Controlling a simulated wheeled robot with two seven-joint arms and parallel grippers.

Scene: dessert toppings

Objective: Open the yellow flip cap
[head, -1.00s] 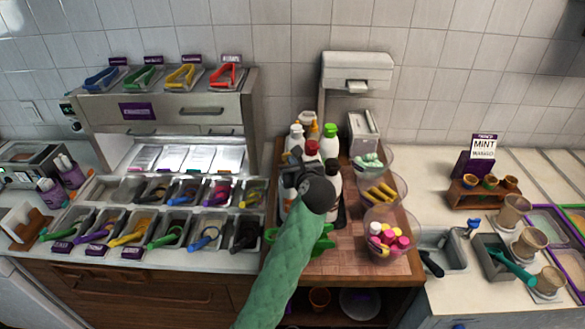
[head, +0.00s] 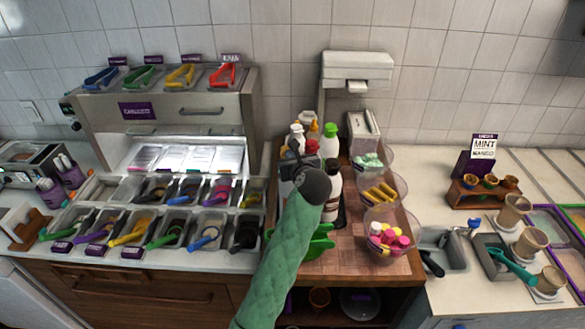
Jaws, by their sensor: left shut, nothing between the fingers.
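A group of squeeze bottles stands on the wooden counter. A small yellow-orange cap (head: 313,124) shows at the back of the group, and whether its flip lid is open is too small to tell. In front of it are a white-topped bottle (head: 297,131), a red cap (head: 312,146) and a bottle with a green cap (head: 330,131). My left gripper (head: 290,163) is shut and empty, at the front left of the bottles. My wrist and green-sleeved arm hide the lower bottles, and I cannot tell whether the gripper touches any. My right gripper is not in view.
Clear cups of toppings (head: 385,240) stand close on the right of the bottles. Topping trays with spoons (head: 170,230) are on the left. A grey dispenser (head: 357,70) stands behind. Some bare wood (head: 340,262) shows at the front.

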